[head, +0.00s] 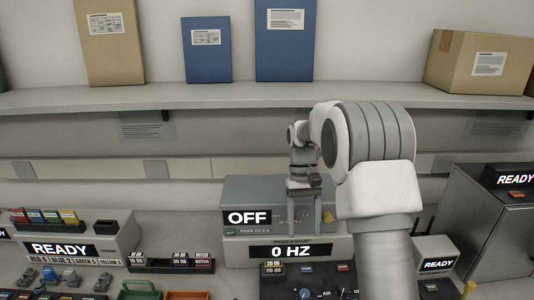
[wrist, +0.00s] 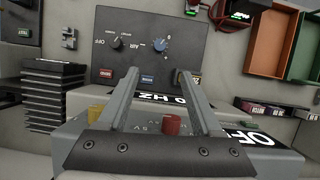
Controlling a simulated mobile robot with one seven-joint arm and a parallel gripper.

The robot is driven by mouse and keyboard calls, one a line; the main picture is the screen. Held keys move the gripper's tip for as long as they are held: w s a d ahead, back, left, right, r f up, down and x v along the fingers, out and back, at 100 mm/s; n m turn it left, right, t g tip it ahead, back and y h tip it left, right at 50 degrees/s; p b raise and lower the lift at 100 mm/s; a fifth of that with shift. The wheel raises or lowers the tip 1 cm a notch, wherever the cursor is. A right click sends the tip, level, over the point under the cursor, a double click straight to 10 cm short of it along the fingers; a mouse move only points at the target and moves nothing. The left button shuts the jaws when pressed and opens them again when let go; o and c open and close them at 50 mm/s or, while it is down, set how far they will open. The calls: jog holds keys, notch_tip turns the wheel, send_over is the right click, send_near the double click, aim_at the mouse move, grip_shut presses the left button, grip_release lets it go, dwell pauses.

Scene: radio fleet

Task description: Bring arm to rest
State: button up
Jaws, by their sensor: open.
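My arm (head: 375,150) reaches forward from the lower right of the head view and bends down at its far end. My gripper (head: 305,222) points down in front of the grey unit (head: 245,190) marked OFF, and partly hides it. In the wrist view my gripper (wrist: 158,82) is open, its two fingers apart with nothing held between them. A red knob (wrist: 172,125) and a yellow knob (wrist: 97,114) show close by the fingers. Whether the fingers touch the unit is unclear.
A dark control panel (wrist: 130,50) with a blue knob lies beyond the fingertips. A READY box (head: 70,250) stands left and a dark READY cabinet (head: 490,215) right. A shelf (head: 220,97) with binders and a carton (head: 480,65) runs above. Green and orange trays (wrist: 270,40) lie nearby.

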jog(key=s+r+t, duration=0.7)
jog(key=s+r, duration=0.8)
jog(key=s, duration=0.2)
jog(key=s+f+t, duration=0.1)
jog(key=s+t, duration=0.2)
jog(key=s, duration=0.5)
jog(key=shift+s+a+f, duration=0.1)
